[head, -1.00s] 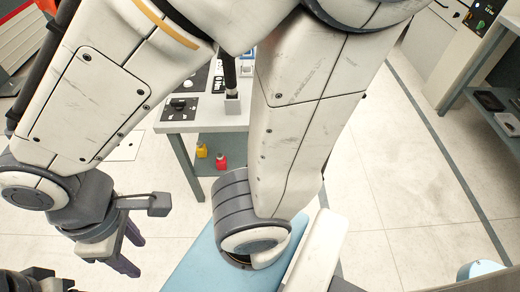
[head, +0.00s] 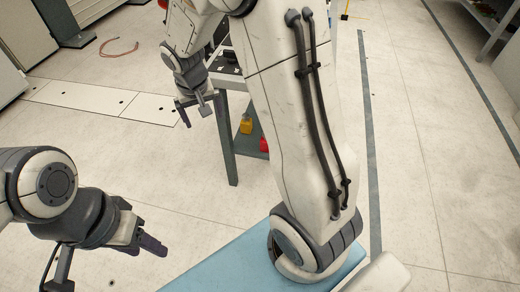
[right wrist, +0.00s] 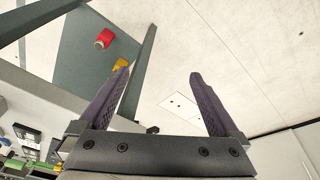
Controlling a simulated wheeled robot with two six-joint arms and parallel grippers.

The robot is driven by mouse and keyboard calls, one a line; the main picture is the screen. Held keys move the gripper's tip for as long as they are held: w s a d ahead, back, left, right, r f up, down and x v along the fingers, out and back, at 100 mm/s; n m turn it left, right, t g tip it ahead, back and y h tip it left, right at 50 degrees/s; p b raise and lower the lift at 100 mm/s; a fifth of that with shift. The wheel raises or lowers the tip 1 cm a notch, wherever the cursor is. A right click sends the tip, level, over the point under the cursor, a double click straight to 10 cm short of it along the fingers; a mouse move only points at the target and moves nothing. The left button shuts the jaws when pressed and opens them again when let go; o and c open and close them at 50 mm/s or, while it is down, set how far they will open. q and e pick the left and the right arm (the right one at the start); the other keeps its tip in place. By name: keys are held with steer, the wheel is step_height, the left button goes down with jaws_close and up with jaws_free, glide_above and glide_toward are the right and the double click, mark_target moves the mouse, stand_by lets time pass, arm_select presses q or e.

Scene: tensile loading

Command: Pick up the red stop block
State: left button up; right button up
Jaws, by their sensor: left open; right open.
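A small red item (head: 264,145) stands on the low shelf of the grey-legged table, beside a yellow one (head: 246,126). Both also show in the right wrist view, red (right wrist: 104,38) and yellow (right wrist: 119,65). They look bottle-like; I cannot tell whether the red one is the stop block, and no clear block shows elsewhere. My right gripper (head: 192,117) is open and empty beside the table's left side; its fingers (right wrist: 160,98) stand apart in the wrist view. My left gripper (head: 148,243) is open over the floor at the lower left, well away from the table.
The table (head: 226,135) has a leg near my right gripper, and its top is mostly hidden by my arm. Small items (right wrist: 28,138) lie at the wrist view's left edge. Cabinets (head: 20,35) stand at the far left. A shelf unit (head: 492,28) stands at upper right. The floor between is clear.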

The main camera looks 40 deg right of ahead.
steer(key=w+d+f+m+b, duration=0.2)
steer(key=d+f+b, duration=0.3)
steer(key=d+f, duration=0.4)
steer(key=w+d+f+m+h+b, duration=0.1)
steer(key=d+f+b, duration=0.5)
steer(key=f, duration=0.7)
steer(key=w+d+f+m+h+b, duration=0.1)
steer(key=w+d+f+m+b, duration=0.3)
steer(key=d+f, duration=0.7)
steer(key=shift+w+d+b, duration=0.25)
steer(key=shift+d+b, duration=0.05)
steer(key=shift+b, duration=0.5)
steer(key=b+x, duration=0.1)
steer(key=x, duration=0.1)
steer(key=b+x, duration=0.1)
steer(key=x, duration=0.1)
steer(key=shift+d+f, duration=0.3)
steer(key=shift+w+d+f, duration=0.15)
steer(key=shift+f, duration=0.25)
arm_select(q)
step_height(320, 180, down, 22)
steer(key=shift+r, duration=0.1)
arm_select(e)
jaws_close()
steer(key=shift+w+r, duration=0.1)
steer(key=shift+r, duration=0.05)
